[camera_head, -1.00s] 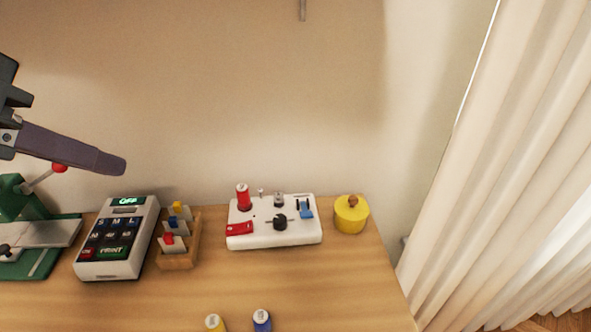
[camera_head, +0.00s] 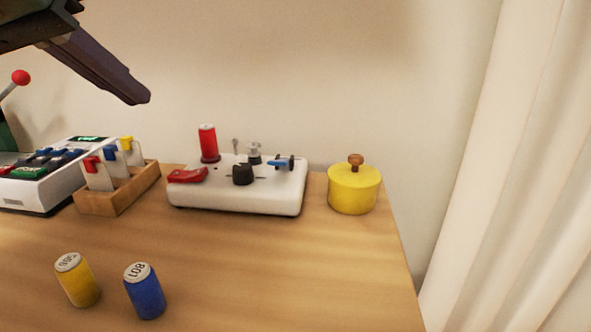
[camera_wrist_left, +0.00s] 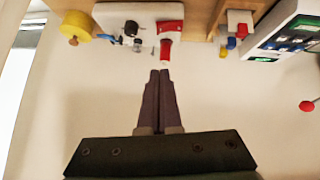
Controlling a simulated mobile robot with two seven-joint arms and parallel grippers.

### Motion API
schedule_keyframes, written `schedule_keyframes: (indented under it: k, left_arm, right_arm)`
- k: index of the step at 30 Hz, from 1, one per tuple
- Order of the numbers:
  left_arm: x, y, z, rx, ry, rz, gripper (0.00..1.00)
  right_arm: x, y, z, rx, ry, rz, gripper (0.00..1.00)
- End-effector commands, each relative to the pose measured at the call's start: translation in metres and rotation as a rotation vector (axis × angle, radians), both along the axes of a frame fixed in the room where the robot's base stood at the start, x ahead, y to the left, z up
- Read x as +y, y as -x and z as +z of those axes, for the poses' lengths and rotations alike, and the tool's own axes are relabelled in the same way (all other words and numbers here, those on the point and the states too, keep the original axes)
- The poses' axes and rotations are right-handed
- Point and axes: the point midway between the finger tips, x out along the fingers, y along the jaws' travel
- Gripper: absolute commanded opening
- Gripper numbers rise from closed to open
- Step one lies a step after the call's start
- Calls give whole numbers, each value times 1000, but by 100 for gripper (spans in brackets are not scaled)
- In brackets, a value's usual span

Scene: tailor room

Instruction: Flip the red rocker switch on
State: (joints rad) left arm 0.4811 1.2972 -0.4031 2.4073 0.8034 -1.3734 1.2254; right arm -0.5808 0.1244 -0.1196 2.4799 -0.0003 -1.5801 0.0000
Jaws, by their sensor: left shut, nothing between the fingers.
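The red rocker switch (camera_head: 187,175) sits at the left front of a white machine base (camera_head: 240,202) on the table. The base also bears a red thread spool (camera_head: 208,143), a black knob (camera_head: 243,174) and a blue lever (camera_head: 280,163). My left gripper (camera_head: 140,98) is shut and empty, above and to the left of the base, apart from it. In the left wrist view its fingertips (camera_wrist_left: 159,74) point toward the red spool (camera_wrist_left: 169,28), and the white base (camera_wrist_left: 115,12) is partly cut off. My right gripper is not in view.
A yellow round pot (camera_head: 353,190) stands right of the base. A wooden box with coloured tabs (camera_head: 118,194) and a keypad device (camera_head: 45,185) stand left. A yellow spool (camera_head: 77,280) and a blue spool (camera_head: 145,291) stand in front. The table between is clear.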

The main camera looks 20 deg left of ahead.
Motion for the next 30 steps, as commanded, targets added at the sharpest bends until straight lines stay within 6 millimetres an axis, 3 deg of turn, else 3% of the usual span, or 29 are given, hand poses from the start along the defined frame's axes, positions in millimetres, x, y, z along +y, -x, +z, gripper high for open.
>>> schedule_keyframes:
  k: [14,30]
  left_arm:
    - [1,-4,-4,-1,3,4,0]
    - [5,-73,-80,2,1,2,0]
  right_arm:
    - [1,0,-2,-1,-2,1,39]
    - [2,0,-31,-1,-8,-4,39]
